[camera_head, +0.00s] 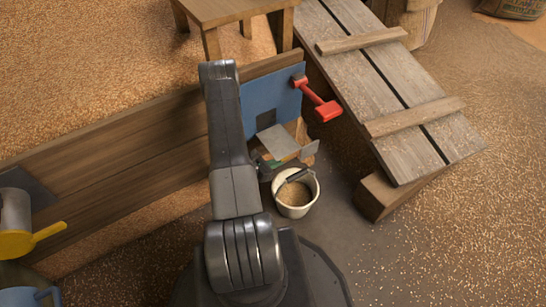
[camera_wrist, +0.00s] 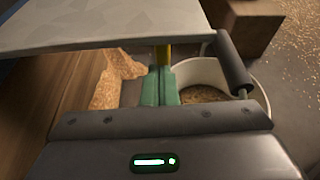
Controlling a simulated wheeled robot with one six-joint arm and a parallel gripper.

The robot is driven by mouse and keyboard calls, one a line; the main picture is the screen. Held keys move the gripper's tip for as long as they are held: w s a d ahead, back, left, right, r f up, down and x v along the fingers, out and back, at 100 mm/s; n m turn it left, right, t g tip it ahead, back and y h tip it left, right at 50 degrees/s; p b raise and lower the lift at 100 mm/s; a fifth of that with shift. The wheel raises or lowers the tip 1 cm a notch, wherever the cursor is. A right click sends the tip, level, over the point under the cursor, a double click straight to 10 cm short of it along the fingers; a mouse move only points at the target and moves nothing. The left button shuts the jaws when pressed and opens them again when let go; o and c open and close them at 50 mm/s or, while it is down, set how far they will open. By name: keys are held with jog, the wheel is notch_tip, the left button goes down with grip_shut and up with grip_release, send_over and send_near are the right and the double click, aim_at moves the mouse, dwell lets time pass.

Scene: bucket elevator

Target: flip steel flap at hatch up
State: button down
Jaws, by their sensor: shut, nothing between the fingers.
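The steel flap (camera_head: 278,142) is a pale grey plate sloping out from below the dark hatch opening (camera_head: 266,119) in a blue panel (camera_head: 262,94). In the wrist view the flap (camera_wrist: 110,25) spans the upper left, close in front of my gripper. My gripper (camera_wrist: 160,88) has green fingers, shut together with nothing between them. Their tips reach to the flap's lower edge; I cannot tell whether they touch it. In the head view my gripper (camera_head: 265,162) is partly hidden by my arm, just below and left of the flap.
A white bucket (camera_head: 307,202) of grain stands just below the flap, its dark-gripped handle (camera_wrist: 233,65) rising near my fingers at right. A red lever (camera_head: 318,100) juts from the panel. A plank ramp (camera_head: 385,90) lies right, a wooden wall (camera_head: 110,150) left.

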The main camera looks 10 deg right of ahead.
aim_at(278, 155)
jog(key=r+n+g+p, duration=0.1)
jog(key=r, duration=0.2)
jog(key=r+n+h+p, duration=0.1)
jog(key=r+n, duration=0.1)
jog(key=r, duration=0.1)
jog(key=s+r+n+g+p, duration=0.1)
jog(key=r+n, duration=0.1)
jog(key=r, duration=0.1)
jog(key=shift+d+g, duration=0.2)
jog(key=shift+g, duration=0.1)
jog(key=shift+n+h, duration=0.5)
jog(key=shift+n, duration=0.3)
jog(key=w+r, duration=0.1)
jog(key=r, duration=0.1)
jog(key=r+p, duration=0.1)
jog(key=r, duration=0.1)
jog(key=w+a+r, duration=0.1)
jog(key=r, duration=0.1)
jog(key=shift+w+r+p, duration=0.1)
jog(key=shift+w+p, duration=0.2)
jog(key=shift+p, duration=0.05)
jog(key=shift+w+a+r, duration=0.25)
jog(key=shift+w+r, duration=0.55)
jog(key=shift+s, duration=0.1)
